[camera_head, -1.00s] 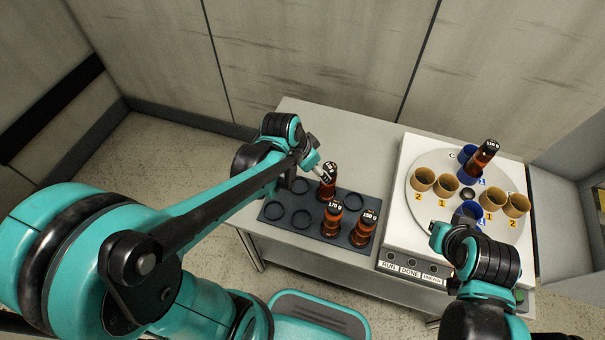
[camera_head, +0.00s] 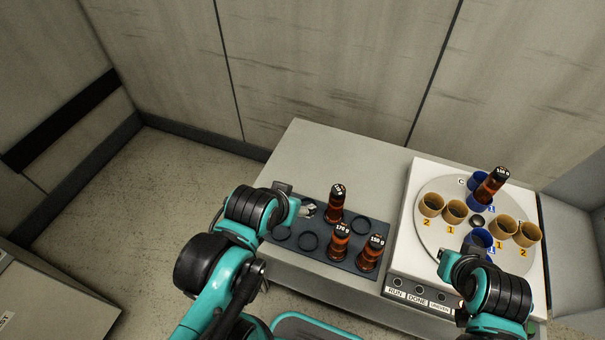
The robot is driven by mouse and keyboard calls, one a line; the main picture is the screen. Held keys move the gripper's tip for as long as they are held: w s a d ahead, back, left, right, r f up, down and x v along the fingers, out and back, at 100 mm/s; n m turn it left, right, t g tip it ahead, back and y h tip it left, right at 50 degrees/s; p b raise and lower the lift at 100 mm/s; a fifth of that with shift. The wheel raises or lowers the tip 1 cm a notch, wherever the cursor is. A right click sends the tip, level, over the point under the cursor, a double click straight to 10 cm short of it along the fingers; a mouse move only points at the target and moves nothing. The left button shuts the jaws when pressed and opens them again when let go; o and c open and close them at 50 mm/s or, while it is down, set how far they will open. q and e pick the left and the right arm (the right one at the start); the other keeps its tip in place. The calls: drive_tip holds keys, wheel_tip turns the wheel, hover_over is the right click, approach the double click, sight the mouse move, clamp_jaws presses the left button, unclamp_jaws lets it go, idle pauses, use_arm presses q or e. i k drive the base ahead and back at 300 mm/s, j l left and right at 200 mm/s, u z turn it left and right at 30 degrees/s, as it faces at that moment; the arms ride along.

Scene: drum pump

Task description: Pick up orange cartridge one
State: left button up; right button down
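Three orange-brown cartridges with black caps stand upright in the dark rack (camera_head: 364,229): a rear one (camera_head: 336,205), one marked 170 g (camera_head: 339,243) and one marked 150 g (camera_head: 370,254). Another orange-brown cartridge (camera_head: 489,188) leans in a blue cup on the white machine. Which one is number one I cannot tell. My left gripper (camera_head: 307,210) is over the rack's left part, left of the rear cartridge and apparently apart from it. Its fingers are small and partly hidden, so its opening is unclear. My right gripper (camera_head: 446,262) is at the machine's front, its fingertips hidden.
The white machine (camera_head: 406,237) has a round turntable with several tan cups, such as the left one (camera_head: 430,203), and a front blue cup (camera_head: 479,239) close to my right gripper. The grey table (camera_head: 305,152) is clear behind the rack. Empty rack holes show at the left.

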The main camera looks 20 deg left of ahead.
sight(498, 176)
drive_tip(key=l+z, duration=0.25)
drive_tip(key=l, duration=0.25)
drive_tip(key=l+z, duration=0.25)
drive_tip(key=l, duration=0.3)
drive_tip(key=i+l+z, duration=0.2)
drive_tip(key=l, duration=0.3)
drive_tip(key=l+z, duration=0.25)
drive_tip(key=l, duration=0.25)
drive_tip(key=i+l, duration=0.1)
drive_tip(key=i, duration=0.15)
